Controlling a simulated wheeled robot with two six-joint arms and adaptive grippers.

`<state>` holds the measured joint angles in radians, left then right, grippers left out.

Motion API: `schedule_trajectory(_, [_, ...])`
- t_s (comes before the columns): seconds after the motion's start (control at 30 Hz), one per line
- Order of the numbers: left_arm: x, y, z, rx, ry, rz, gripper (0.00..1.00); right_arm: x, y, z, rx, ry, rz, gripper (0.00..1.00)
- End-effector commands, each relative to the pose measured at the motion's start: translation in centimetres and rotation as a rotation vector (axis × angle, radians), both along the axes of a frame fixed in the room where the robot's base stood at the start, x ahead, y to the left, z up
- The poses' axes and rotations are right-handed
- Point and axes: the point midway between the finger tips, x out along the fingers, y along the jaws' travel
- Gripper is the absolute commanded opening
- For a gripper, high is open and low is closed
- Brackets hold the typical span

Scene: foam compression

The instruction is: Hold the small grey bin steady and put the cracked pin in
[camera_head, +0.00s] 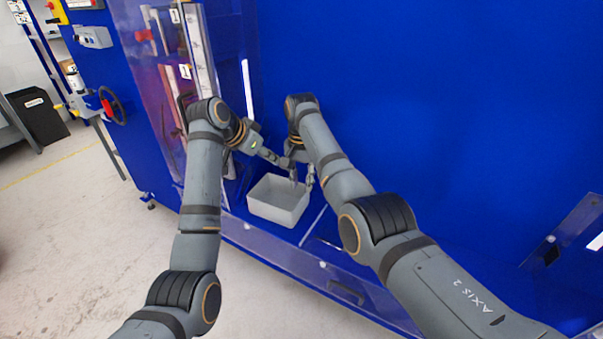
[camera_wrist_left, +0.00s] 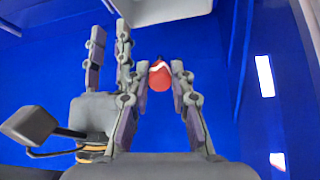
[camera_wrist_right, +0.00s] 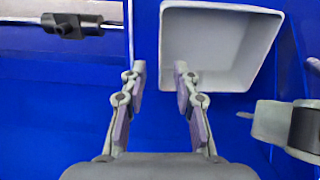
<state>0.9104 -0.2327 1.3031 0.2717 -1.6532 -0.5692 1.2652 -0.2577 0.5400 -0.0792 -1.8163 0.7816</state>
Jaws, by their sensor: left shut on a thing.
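The small grey bin (camera_head: 264,208) sits upright on the blue ledge, and I see into it; it looks empty. It also shows in the right wrist view (camera_wrist_right: 222,45) and at the top of the left wrist view (camera_wrist_left: 165,10). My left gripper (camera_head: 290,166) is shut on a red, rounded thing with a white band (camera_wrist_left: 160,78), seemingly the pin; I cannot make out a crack. It is close to the bin in the head view. My right gripper (camera_wrist_right: 160,72) is open, its fingertips at the bin's left corner, one on each side of the wall line; contact is unclear.
A tall blue panel (camera_head: 430,100) stands behind the bin. A clear-fronted section (camera_head: 165,80) is to the left. A black clamp on a rail (camera_wrist_right: 72,25) shows in the right wrist view. My two grippers are close together. Open floor (camera_head: 80,230) lies left.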

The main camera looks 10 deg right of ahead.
Motion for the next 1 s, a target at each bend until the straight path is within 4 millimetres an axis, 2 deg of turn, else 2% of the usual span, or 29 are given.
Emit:
schedule_trajectory(0.03, [0.0,0.0,0.0,0.0,0.0,0.0,0.0,-0.1,0.0,-1.3,0.0,0.004,0.0,0.3])
schedule_trajectory(0.2, [0.0,0.0,0.0,0.0,0.0,0.0,0.0,0.0,0.0,-4.9,-0.001,0.002,0.0,0.3])
schedule_trajectory(0.4, [0.0,0.0,0.0,0.0,0.0,0.0,0.0,0.0,0.0,-7.8,-0.001,-0.001,0.001,0.3])
schedule_trajectory(0.57, [0.0,0.0,0.0,0.0,0.0,0.0,0.0,0.0,0.0,-8.7,0.0,-0.001,0.0,0.3])
schedule_trajectory(0.8, [0.0,0.0,0.0,0.0,0.0,0.0,0.0,0.0,0.0,-8.8,0.001,-0.003,0.001,0.3])
schedule_trajectory(1.0, [0.0,0.0,0.0,0.0,0.0,0.0,0.0,0.0,0.0,-8.8,0.001,-0.003,0.001,0.03])
